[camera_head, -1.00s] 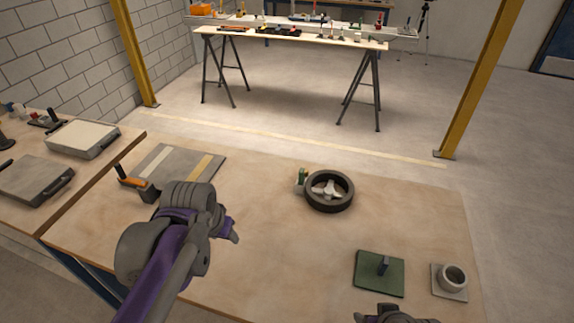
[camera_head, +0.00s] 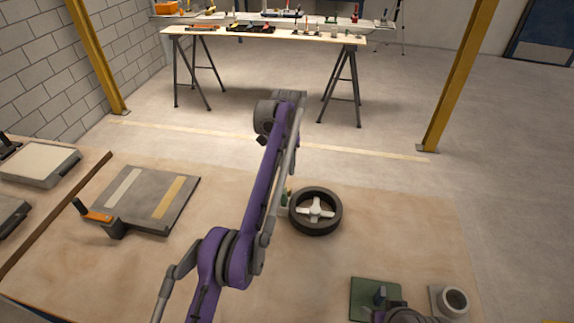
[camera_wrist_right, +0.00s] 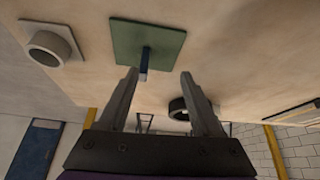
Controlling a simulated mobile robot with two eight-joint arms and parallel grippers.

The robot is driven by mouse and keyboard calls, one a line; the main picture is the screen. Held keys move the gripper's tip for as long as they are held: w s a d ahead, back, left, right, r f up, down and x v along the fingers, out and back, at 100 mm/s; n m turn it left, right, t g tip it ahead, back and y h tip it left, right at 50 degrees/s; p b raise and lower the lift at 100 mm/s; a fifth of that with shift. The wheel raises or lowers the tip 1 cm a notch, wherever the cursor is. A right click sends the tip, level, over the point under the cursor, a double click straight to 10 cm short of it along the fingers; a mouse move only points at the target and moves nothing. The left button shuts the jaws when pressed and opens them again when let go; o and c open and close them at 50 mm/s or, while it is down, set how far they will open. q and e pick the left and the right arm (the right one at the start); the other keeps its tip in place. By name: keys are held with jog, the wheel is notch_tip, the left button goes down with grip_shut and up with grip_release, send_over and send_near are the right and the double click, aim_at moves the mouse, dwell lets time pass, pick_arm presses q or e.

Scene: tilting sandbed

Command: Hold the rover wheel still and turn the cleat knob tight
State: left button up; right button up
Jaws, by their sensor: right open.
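The rover wheel (camera_head: 299,223) lies on the wooden bench in the head view, a dark tyre around a pale spoked centre. It also shows small and dark beyond my fingers in the right wrist view (camera_wrist_right: 178,108). A small green part (camera_head: 284,195) stands at the wheel's left side, partly behind my left arm. I cannot tell which part is the cleat knob. My left arm crosses left of the wheel; I cannot make out its gripper's fingers. My right gripper (camera_wrist_right: 160,90) is open and empty, near a green plate (camera_wrist_right: 125,38) with a dark blue post (camera_wrist_right: 144,60).
A pale ring on a square base (camera_head: 452,301) stands right of the green plate. The middle of the bench is mostly clear. A trestle table (camera_head: 262,36) stands farther back.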

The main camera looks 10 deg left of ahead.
jog(key=shift+w+r, duration=0.1)
jog(key=shift+c, duration=0.4)
jog(key=w+a+r+m+g, duration=0.15)
jog(key=w+r+m, duration=0.45)
jog(key=w, duration=0.6)
jog(key=w+a+r+m+g, duration=0.15)
jog(key=w+r+m, duration=0.4)
jog(key=w, duration=0.65)
jog(key=m+g, duration=0.2)
jog(key=m, duration=1.3)
send_over(327, 191)
notch_tip(327, 191, down, 11)
jog(key=shift+r, duration=0.2)
notch_tip(327, 191, down, 10)
jog(key=shift+f, duration=0.25)
